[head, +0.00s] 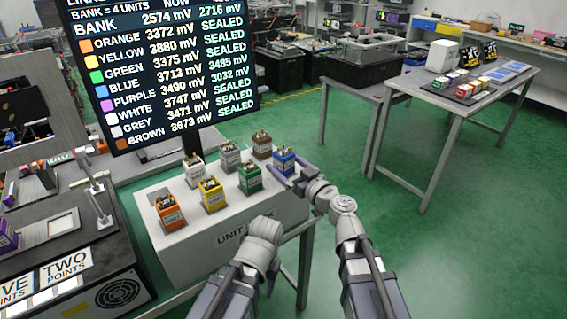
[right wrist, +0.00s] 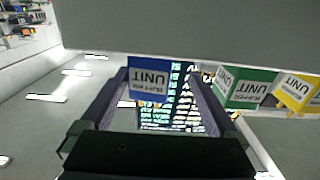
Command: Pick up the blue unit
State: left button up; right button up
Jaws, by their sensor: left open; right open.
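The blue unit (head: 284,160) stands upright at the far right corner of the white unit rack, right of the green unit (head: 249,178). My right gripper (head: 290,178) is open at the blue unit's near side. In the right wrist view the blue unit (right wrist: 148,80) shows between the two open fingers (right wrist: 160,100), closer to the left finger. I cannot tell whether a finger touches it. My left gripper (head: 271,284) is low in front of the rack, mostly hidden behind its own wrist, and holds nothing that I can see.
The rack (head: 170,250) also holds orange (head: 169,212), yellow (head: 211,194), white (head: 194,171), grey (head: 229,157) and brown (head: 262,145) units. A screen (head: 160,70) behind lists blue at 3713 and 3485 mV. Another table (head: 450,100) stands right; green floor between is clear.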

aim_at(278, 154)
jog(key=x, duration=0.5)
jog(key=shift+w+d, duration=0.2)
jog(key=shift+w, duration=0.15)
jog(key=shift+s, duration=0.1)
grip_shut()
dwell(0.3)
jog(key=shift+r, duration=0.25)
